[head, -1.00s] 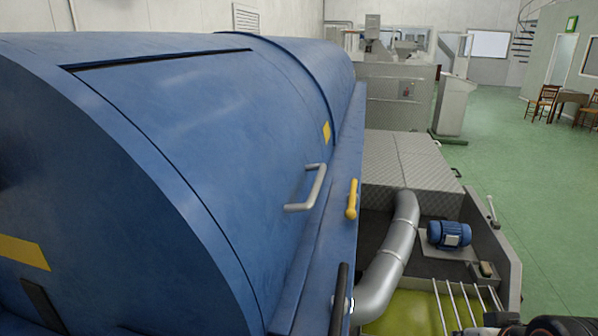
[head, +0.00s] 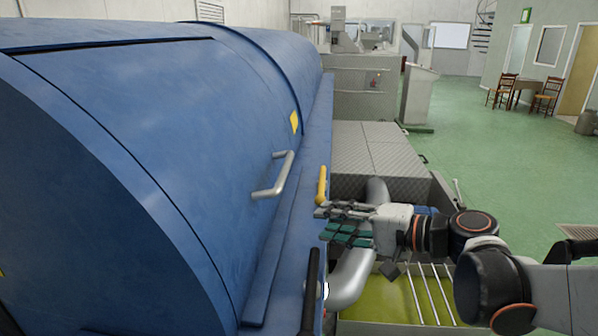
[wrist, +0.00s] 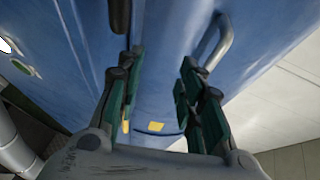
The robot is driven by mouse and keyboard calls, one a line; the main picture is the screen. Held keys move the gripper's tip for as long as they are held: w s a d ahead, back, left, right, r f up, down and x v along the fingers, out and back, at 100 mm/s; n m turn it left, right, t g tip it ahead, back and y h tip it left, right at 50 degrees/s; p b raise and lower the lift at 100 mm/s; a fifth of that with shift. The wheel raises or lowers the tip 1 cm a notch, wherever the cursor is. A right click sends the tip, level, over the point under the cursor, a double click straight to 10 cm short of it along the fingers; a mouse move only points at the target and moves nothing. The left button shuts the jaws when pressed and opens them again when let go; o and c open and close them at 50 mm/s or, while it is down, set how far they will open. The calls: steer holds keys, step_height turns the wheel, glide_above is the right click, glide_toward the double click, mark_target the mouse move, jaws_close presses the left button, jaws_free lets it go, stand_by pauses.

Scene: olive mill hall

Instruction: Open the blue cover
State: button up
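The blue cover (head: 190,110) is a curved panel on the large blue drum and lies shut, flush with the body around it. Its grey bar handle (head: 272,177) stands near the lower right edge; the handle also shows at the upper right of the wrist view (wrist: 215,45). My gripper (head: 328,224) is to the right of the handle and nearer the camera, apart from it. In the wrist view my gripper (wrist: 162,58) has its green-padded fingers spread with nothing between them, the handle lying beyond the right finger.
A yellow lever (head: 322,185) and a black handle (head: 311,290) stick out along the drum's front ledge, close to my gripper. A silver pipe (head: 352,278) and a trough of yellow-green liquid (head: 385,300) lie below my arm. Green floor (head: 500,150) is open at the right.

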mark_target(284, 166)
steer(key=w+d+r+m+t+y, duration=0.1)
steer(key=w+r+y, duration=0.3)
steer(key=w+y, duration=0.1)
steer(key=b+x, duration=0.1)
steer(key=x, duration=0.5)
steer(key=b+x, duration=0.2)
steer(key=x, duration=0.5)
steer(key=shift+a+f, duration=0.2)
steer(key=shift+c, duration=0.5)
jaws_close()
